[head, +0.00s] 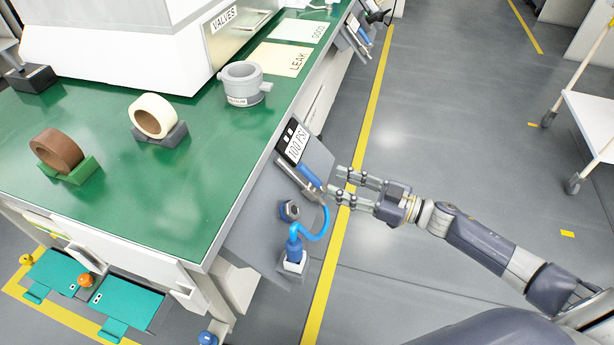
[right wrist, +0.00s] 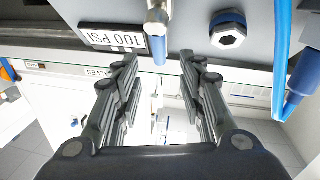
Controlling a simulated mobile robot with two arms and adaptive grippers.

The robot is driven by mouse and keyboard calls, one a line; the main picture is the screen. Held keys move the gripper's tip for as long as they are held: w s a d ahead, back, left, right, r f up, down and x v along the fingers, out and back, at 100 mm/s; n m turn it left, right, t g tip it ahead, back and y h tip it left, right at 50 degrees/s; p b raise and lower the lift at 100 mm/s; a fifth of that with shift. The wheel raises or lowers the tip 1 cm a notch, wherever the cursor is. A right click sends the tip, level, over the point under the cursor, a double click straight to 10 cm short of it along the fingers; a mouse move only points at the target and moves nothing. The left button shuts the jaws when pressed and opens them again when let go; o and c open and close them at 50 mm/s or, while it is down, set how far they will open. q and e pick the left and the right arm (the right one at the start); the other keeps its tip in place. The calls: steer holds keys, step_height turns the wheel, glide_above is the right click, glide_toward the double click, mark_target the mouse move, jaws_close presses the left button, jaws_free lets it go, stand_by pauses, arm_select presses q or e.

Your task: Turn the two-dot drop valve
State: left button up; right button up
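The near drop panel at the table's edge has a 100 PSI label (head: 293,144) with what look like two white marks on its dark part. Beside the label is a valve with a blue lever (head: 310,176). In the right wrist view the label (right wrist: 113,38) is at the upper left, and the blue lever tip (right wrist: 159,51) points down at top centre. My right gripper (head: 338,182) is open and empty, just right of the lever. In the right wrist view its fingertips (right wrist: 158,62) are spread on either side of the lever tip; contact cannot be told. My left gripper is not in view.
A blue hose (head: 325,222) curls below the valve beside a blue-ringed fitting (head: 290,211). A similar panel with a blue lever (head: 363,36) is farther along the table (head: 100,215). A white cart (head: 592,118) stands at the right. The grey floor between is clear.

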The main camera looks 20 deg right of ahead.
mark_target(311, 174)
steer(key=b+x, duration=0.1)
steer(key=x, duration=0.8)
steer(key=shift+w+a, duration=0.2)
steer(key=shift+w, duration=0.1)
jaws_close()
